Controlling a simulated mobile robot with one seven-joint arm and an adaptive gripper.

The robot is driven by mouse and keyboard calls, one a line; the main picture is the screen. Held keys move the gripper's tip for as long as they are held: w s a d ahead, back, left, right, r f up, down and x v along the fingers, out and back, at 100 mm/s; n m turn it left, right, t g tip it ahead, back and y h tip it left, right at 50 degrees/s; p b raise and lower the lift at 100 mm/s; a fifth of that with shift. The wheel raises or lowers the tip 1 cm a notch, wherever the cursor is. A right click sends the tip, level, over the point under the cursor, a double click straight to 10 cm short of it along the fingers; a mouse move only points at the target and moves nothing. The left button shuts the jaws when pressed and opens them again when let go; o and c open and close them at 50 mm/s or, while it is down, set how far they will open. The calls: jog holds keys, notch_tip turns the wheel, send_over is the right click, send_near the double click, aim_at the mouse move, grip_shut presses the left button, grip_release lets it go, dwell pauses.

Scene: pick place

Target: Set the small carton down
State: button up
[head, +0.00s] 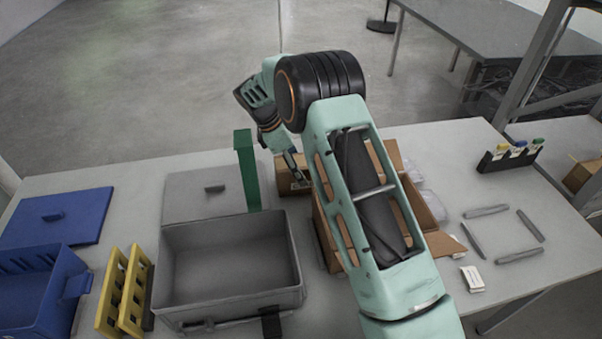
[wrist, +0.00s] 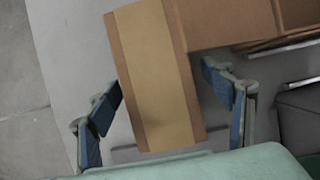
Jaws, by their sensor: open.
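The small carton is a brown box (head: 285,180) on the table near the far edge, left of the larger open cardboard box. In the wrist view the small carton (wrist: 155,75) shows a lighter tape strip along its top. My gripper (head: 297,168) is at the carton, partly hidden by my arm in the head view. In the wrist view my gripper (wrist: 161,80) is open, with one blue-padded finger on each side of the carton and a gap visible beside each. The carton's underside is hidden.
The open cardboard box (head: 437,243) lies beneath my arm. A grey bin (head: 230,300), its grey lid (head: 190,205) and a green upright (head: 247,170) stand left. Yellow racks (head: 125,290) and a blue bin (head: 75,290) are further left. Grey bars (head: 487,211) lie right.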

jog(key=x, duration=0.2)
jog(key=shift+w+d+f, duration=0.1)
jog(key=shift+d+f, duration=0.05)
jog(key=shift+f, duration=0.2)
jog(key=shift+c, duration=0.4)
jog(key=shift+r, duration=0.15)
jog(key=c, duration=1.7)
